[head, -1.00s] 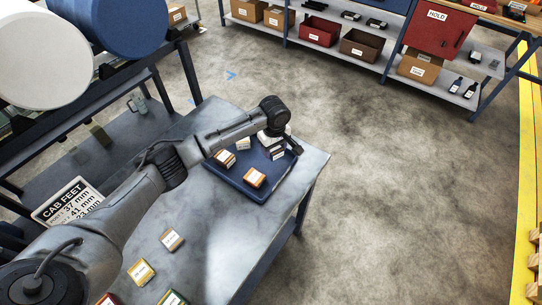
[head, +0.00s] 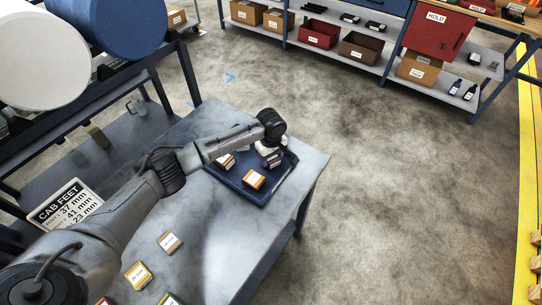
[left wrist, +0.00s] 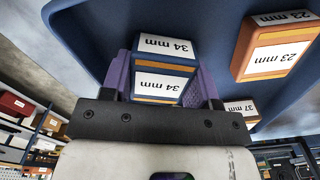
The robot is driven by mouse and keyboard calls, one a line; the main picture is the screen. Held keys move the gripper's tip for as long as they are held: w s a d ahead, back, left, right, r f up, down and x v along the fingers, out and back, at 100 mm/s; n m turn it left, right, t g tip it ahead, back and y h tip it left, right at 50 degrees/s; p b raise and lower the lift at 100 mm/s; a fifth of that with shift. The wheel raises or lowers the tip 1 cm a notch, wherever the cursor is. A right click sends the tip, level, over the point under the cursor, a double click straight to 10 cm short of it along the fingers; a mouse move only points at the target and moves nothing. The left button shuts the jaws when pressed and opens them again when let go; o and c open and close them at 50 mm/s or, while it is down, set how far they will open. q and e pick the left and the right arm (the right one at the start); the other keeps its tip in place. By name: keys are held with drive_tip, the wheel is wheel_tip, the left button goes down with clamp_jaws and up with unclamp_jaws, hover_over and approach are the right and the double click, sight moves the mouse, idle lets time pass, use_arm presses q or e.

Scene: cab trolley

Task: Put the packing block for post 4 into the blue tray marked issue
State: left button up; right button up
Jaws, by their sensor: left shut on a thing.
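My left gripper (head: 268,150) is over the far part of the blue tray (head: 236,181) on the table. In the left wrist view the gripper (left wrist: 165,75) is shut on a block labelled 34 mm (left wrist: 165,48), with a finger on each side of it. I cannot tell whether this block touches the tray floor. An orange 23 mm block (left wrist: 275,50) lies in the tray, and a 37 mm block (left wrist: 243,110) shows partly. The CAB FEET sign (head: 66,204) lists 37, 41 and 23 mm; any lower line is hidden. My right gripper is out of view.
Several loose blocks lie on the near table, including one (head: 168,243) and a yellowish one (head: 138,275). Large rolls (head: 120,25) sit on a rack at left. A shelf with boxes and a red HOLD cabinet (head: 434,35) stands at the back.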

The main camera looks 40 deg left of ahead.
use_arm(q)
drive_tip(key=o, duration=0.9)
drive_tip(key=shift+o, duration=0.2)
wheel_tip(320, 180, up, 12)
drive_tip(key=p, duration=0.2)
drive_tip(key=shift+r, duration=0.15)
